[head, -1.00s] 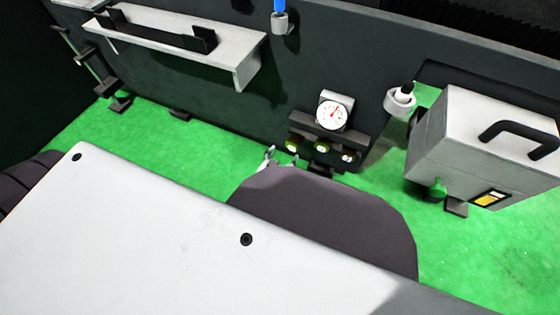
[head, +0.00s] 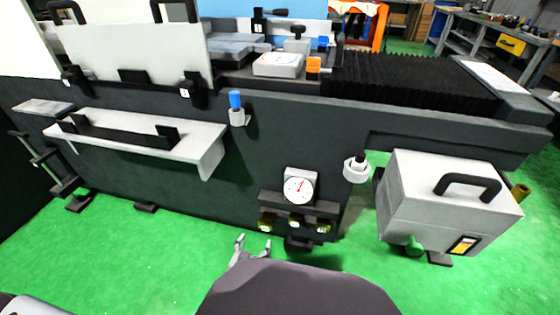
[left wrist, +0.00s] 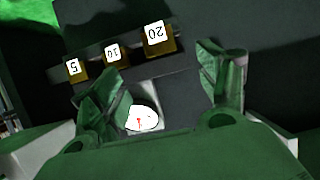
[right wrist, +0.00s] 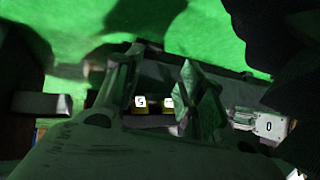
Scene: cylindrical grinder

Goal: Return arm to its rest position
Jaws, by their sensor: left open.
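My left gripper (head: 253,243) is open and empty at the lower middle of the head view. It is in front of the machine, left of and below the dial gauge (head: 299,188). The left wrist view shows its fingers wide apart (left wrist: 165,85), with the gauge (left wrist: 142,119) and the weights labelled 5, 10 and 20 (left wrist: 157,38) beyond them. The dark cover of my arm hides part of the floor. In the right wrist view my right gripper (right wrist: 158,68) has its fingers apart, with nothing held; it cannot be made out in the head view.
A grey box with black handle (head: 430,205) stands at right. Green floor (head: 140,250) is clear at left.

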